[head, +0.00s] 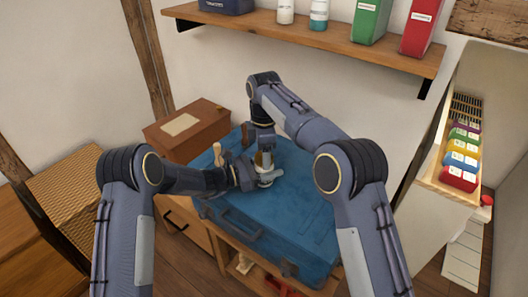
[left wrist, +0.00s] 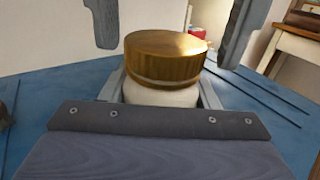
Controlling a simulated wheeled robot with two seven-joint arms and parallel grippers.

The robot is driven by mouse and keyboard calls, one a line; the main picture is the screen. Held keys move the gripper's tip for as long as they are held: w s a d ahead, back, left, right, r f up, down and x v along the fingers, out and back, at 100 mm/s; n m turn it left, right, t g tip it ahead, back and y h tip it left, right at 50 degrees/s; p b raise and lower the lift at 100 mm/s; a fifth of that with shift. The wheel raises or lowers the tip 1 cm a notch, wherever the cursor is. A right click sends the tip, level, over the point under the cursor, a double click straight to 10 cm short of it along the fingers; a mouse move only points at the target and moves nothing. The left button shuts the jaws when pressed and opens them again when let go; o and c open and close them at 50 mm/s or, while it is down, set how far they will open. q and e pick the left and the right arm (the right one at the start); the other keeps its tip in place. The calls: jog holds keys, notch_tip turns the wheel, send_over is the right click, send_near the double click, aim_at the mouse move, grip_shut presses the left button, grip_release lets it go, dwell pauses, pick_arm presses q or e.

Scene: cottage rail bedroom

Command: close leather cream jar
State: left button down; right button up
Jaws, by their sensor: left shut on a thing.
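The leather cream jar (left wrist: 162,93) has a white body and a gold lid (left wrist: 166,55). It stands upright on the blue suitcase, and the lid sits on top of the body with a thin paler band at its lower edge. My left gripper (head: 266,178) is shut on the jar's body from the side. My right gripper (head: 262,150) comes down from above, its fingers apart on either side of the lid with gaps visible in the left wrist view. In the head view the grippers hide most of the jar.
The blue suitcase (head: 285,225) lies on a wooden stand. A wooden-handled tool (head: 218,152) stands on it left of the jar. A brown box (head: 185,128) is behind left. A wall shelf (head: 300,36) runs above, and a rack of coloured boxes (head: 462,155) is at right.

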jog(key=shift+f, duration=0.15)
jog(key=shift+c, duration=0.4)
jog(key=c, duration=0.9)
jog(key=m, duration=2.1)
jog(key=o, duration=1.1)
jog(key=shift+o, duration=0.2)
jog(key=shift+r, duration=3.7)
